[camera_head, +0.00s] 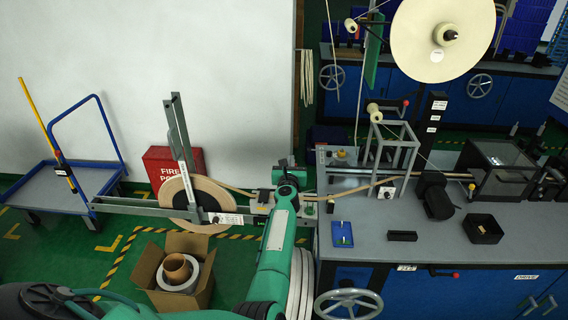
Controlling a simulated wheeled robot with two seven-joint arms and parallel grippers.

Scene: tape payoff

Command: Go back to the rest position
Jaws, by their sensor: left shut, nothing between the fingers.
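My left gripper (288,163) is at the end of my green arm, which comes in from the lower left and reaches up to the left end of the machine bench. It is shut, with nothing seen between its fingers. The fingers are small and partly hidden by my wrist. A tan tape (348,192) runs from the tape reel (178,199) past my gripper onto the bench (375,238). My wrist covers part of the tape, and I cannot tell whether the gripper touches it. My right gripper is out of view.
A cardboard box (206,290) with rolls stands on the floor beside my arm. A blue cart (40,180) and a red fire box (160,160) stand further left. A handwheel (348,304) sticks out from the bench front. A large cream disc (415,55) stands above the bench.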

